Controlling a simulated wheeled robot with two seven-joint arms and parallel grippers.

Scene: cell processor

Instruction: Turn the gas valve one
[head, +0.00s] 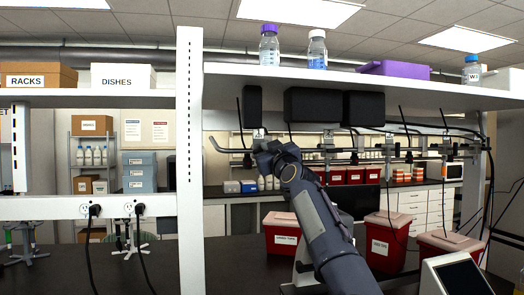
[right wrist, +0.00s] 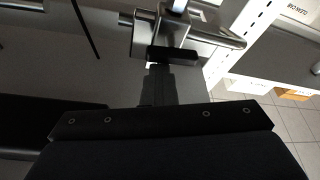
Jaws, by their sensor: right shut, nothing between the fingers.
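The gas valve one (head: 258,134) is the leftmost of several fittings on the rail under the shelf, with a small pale tag. In the right wrist view its grey metal body (right wrist: 146,35) is at the top, with a dark bar on its near side. My right gripper (head: 261,152) is just below the valve in the head view. In the right wrist view the gripper (right wrist: 159,68) is shut and empty, its fingertips close to the dark bar. I cannot tell whether they touch it. My left gripper is out of view.
Several more fittings (head: 388,140) continue along the rail to the right. Black boxes (head: 312,104) hang under the white shelf (head: 380,83), which carries bottles (head: 317,50). A white upright post (head: 190,160) stands left of the valve. Red bins (head: 387,240) stand on the dark bench.

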